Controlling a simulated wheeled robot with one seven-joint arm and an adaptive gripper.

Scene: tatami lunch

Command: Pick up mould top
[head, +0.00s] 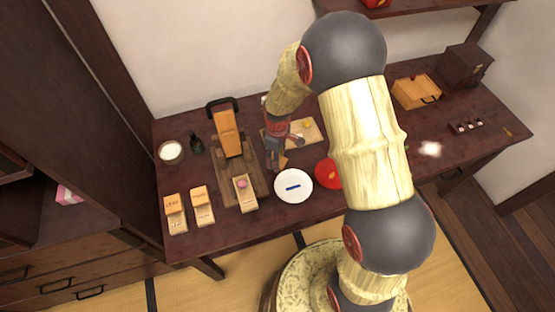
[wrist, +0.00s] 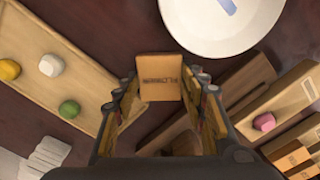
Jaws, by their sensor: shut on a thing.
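My gripper (head: 276,166) is above the table, just left of and behind the white plate (head: 293,197). It is shut on the mould top (wrist: 160,78), a small orange wooden block with dark lettering that appears upside down in the wrist view. The fingers (wrist: 160,100) grip it from both sides, and it looks raised clear of the table. A pale mould base (head: 246,199) with a pink sweet (head: 241,184) on it stands to the left, open on top; the sweet also shows in the wrist view (wrist: 264,122).
Two other moulds with orange tops (head: 174,204) (head: 201,194) stand at the front left. A wooden press (head: 228,138) stands behind the base. A board (wrist: 30,55) holds yellow, white and green sweets. A red round thing (head: 326,173) is right of the plate.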

